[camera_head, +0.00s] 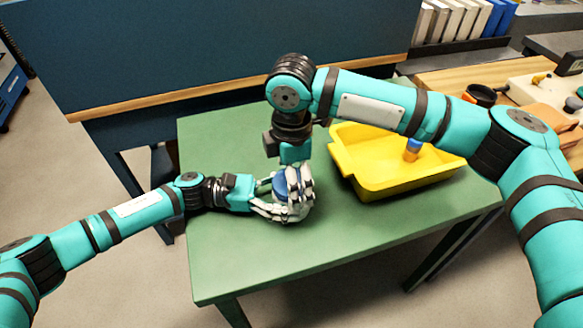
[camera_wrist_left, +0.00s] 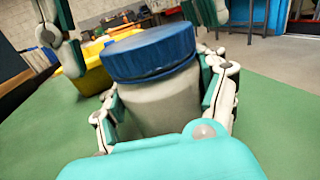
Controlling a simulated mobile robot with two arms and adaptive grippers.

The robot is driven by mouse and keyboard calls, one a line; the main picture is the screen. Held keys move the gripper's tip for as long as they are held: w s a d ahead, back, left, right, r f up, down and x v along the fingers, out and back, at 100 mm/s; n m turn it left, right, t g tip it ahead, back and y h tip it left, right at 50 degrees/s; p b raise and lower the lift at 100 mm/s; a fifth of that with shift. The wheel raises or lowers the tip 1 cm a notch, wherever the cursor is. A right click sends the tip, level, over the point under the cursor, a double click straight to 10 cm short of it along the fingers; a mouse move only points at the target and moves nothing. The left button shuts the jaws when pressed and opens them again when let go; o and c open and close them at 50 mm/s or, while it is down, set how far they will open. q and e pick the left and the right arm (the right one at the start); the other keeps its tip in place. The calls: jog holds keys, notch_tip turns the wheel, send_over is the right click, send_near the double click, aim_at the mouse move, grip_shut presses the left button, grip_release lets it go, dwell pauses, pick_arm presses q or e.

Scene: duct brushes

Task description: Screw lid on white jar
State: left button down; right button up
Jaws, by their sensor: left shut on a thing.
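A white jar (camera_wrist_left: 160,105) stands on the green table (camera_head: 240,265). A blue lid (camera_wrist_left: 150,52) sits on its mouth; how tightly cannot be told. The lid (camera_head: 280,186) also shows in the head view between the fingers. My left gripper (camera_head: 286,206) is shut around the jar body from the left, with its fingers on both sides in the left wrist view. My right gripper (camera_wrist_left: 130,25) hangs above the jar, its fingers spread to either side of the lid with a gap at the left. In the head view its fingers are largely hidden.
A yellow bin (camera_head: 385,180) with an orange and blue item (camera_head: 412,149) in it stands right of the jar. A dark blue panel (camera_head: 200,50) rises behind the table. The front of the green table is clear.

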jog(key=shift+c, duration=0.3)
jog(key=c, duration=1.2)
jog(key=m, duration=0.5)
jog(key=o, duration=1.4)
jog(key=shift+c, duration=0.2)
notch_tip(320, 180, up, 12)
